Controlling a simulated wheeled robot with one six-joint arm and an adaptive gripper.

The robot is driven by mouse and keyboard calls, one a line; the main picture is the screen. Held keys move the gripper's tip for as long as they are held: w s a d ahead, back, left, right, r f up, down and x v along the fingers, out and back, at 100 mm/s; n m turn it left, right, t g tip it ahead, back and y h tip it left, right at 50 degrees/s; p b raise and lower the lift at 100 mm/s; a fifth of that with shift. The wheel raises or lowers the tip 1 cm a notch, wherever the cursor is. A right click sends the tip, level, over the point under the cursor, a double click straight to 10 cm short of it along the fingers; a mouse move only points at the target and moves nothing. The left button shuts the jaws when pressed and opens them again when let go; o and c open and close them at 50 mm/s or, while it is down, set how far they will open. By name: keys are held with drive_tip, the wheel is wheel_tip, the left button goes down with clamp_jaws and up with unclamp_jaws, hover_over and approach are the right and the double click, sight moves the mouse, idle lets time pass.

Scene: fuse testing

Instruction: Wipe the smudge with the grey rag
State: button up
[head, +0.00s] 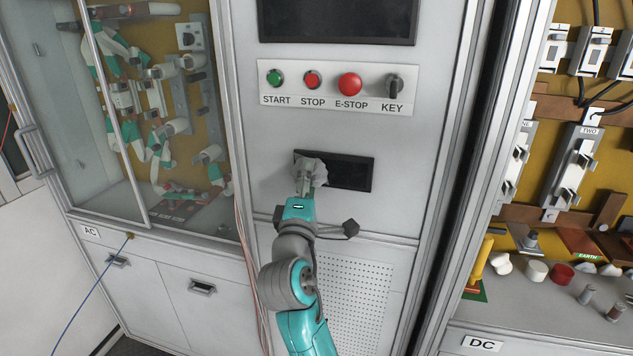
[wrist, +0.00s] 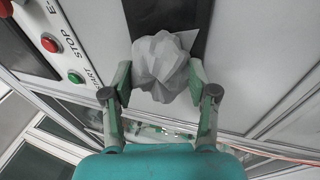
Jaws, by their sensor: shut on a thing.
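The grey rag (head: 308,166) is a crumpled bundle held in front of the left part of a small dark screen (head: 352,174) on the white panel. My gripper (head: 308,182) is shut on the rag and points at the panel. In the wrist view the rag (wrist: 161,62) sits between the two fingers of my gripper (wrist: 160,78), overlapping the dark screen (wrist: 150,15). The rag looks close to the screen, but I cannot tell whether it touches. I cannot make out the smudge; the rag hides part of the screen.
Above are the green START button (head: 275,78), red STOP button (head: 312,80), E-STOP (head: 349,84) and KEY switch (head: 394,87). A glass-fronted AC cabinet (head: 85,120) stands left. An open DC cabinet (head: 560,130) with fuse holders stands right. A perforated vent (head: 355,290) lies below.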

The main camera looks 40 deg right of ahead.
drive_tip(key=shift+w+a, duration=0.35)
drive_tip(key=shift+w, duration=0.3)
drive_tip(key=shift+f, duration=0.1)
drive_tip(key=shift+a, duration=0.2)
drive_tip(key=shift+s+a, duration=0.85)
drive_tip(key=shift+a, duration=0.3)
drive_tip(key=shift+s+a, duration=0.8)
drive_tip(key=shift+a, duration=0.3)
drive_tip(key=shift+s+a, duration=0.45)
drive_tip(key=shift+a, duration=0.2)
drive_tip(key=shift+s+a, duration=0.4)
drive_tip(key=shift+a, duration=0.2)
